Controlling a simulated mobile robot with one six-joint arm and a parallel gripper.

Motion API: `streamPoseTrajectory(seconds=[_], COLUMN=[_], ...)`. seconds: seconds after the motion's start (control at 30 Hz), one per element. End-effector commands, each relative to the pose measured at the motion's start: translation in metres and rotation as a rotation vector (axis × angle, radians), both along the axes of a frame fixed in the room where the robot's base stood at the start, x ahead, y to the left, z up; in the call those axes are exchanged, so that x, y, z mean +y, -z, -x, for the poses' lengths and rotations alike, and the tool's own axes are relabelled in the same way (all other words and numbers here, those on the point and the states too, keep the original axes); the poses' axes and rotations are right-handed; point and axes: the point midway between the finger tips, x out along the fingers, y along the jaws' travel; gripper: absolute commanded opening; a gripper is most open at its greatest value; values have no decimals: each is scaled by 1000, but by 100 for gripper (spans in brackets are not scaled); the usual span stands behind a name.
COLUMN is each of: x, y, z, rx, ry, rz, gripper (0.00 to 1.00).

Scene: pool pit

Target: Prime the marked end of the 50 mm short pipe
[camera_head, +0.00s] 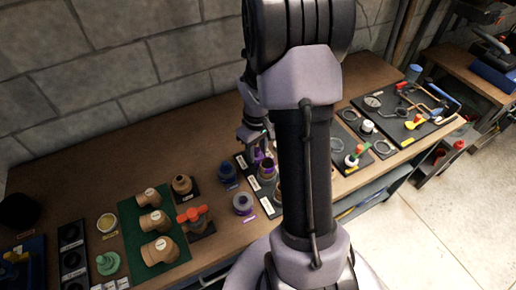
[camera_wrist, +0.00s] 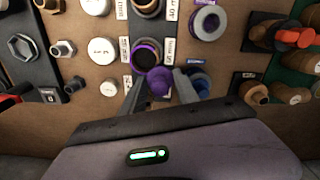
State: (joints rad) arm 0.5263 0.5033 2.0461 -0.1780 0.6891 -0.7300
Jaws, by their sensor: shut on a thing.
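My gripper (camera_wrist: 160,88) is shut on a purple-tipped dauber (camera_wrist: 159,81), whose round purple head shows between the fingers in the wrist view. The head is at the near edge of an upright short pipe (camera_wrist: 147,54) with a purple band around its open end; I cannot tell whether they touch. In the head view, my gripper (camera_head: 254,135) is above the pipe (camera_head: 267,171), with purple showing just below the fingers. A grey can with a purple ring (camera_head: 243,203) and a blue can (camera_head: 228,173) stand left of the pipe.
Brown fittings (camera_head: 152,222) stand on a green mat (camera_head: 128,212) at left, beside a valve with an orange handle (camera_head: 195,214). Tools and a gauge (camera_head: 372,102) lie on dark boards at right. A block wall (camera_head: 120,70) closes the back.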

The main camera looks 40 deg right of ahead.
Motion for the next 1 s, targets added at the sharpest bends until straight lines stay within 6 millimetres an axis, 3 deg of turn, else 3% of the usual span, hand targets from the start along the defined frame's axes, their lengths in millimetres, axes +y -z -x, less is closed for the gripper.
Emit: streamPoseTrajectory(seconds=[1.0], x=[9], y=[0], z=[34], rx=[0], ry=[1], rz=[0], gripper=[11])
